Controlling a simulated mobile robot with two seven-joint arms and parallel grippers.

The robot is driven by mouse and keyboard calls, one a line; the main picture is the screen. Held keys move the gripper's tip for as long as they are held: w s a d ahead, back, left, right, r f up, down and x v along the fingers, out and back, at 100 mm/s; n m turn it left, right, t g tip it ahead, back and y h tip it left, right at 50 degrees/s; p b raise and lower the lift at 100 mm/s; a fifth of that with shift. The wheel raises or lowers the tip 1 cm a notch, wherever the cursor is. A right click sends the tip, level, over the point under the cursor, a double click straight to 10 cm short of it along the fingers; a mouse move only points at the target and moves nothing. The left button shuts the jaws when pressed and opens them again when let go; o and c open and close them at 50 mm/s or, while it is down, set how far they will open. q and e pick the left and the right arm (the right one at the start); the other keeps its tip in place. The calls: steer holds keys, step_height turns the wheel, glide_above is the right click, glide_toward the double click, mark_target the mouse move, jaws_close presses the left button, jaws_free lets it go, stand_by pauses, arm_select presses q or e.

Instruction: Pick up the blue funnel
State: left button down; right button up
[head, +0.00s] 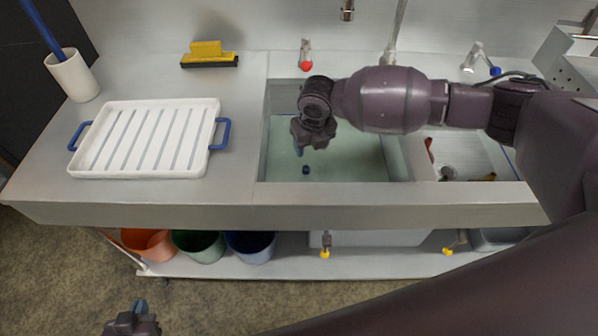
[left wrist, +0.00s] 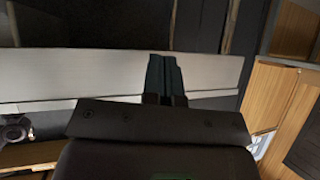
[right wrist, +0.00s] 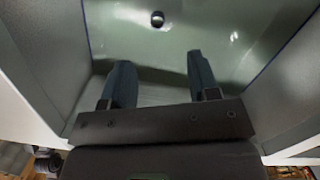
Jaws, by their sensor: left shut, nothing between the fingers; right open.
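No clear funnel shape shows in any view. My right gripper (head: 300,152) points down into that basin, just behind the blue thing in the head view. In the right wrist view its fingers (right wrist: 160,75) are apart with nothing between them. My left gripper (head: 139,304) is low in front of the counter. Its fingers (left wrist: 165,72) are together and empty.
The left basin (head: 262,140) has upright walls close around my right gripper. A red-tipped tap (head: 305,62) is behind. Coloured buckets (head: 198,248) are below.

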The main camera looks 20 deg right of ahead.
steer(key=shift+w+f, duration=0.2)
steer(key=shift+f, duration=0.3)
steer(key=shift+w+f, duration=0.2)
steer(key=shift+f, duration=0.3)
steer(key=b, duration=0.1)
glide_above(306, 169)
steer(key=f, duration=0.4)
steer(key=shift+d, duration=0.25)
steer(key=shift+f, duration=0.75)
steer(key=f, duration=0.4)
steer(key=shift+w+a+f+b, duration=0.1)
steer(key=shift+a+b, duration=0.1)
steer(key=shift+b, duration=0.2)
arm_select(q)
step_height(306, 169, down, 2)
steer(key=shift+f, duration=0.1)
arm_select(e)
steer(key=shift+f, duration=0.25)
arm_select(q)
steer(key=shift+s+f, duration=0.15)
steer(key=shift+f, duration=0.05)
arm_select(e)
steer(key=c, duration=1)
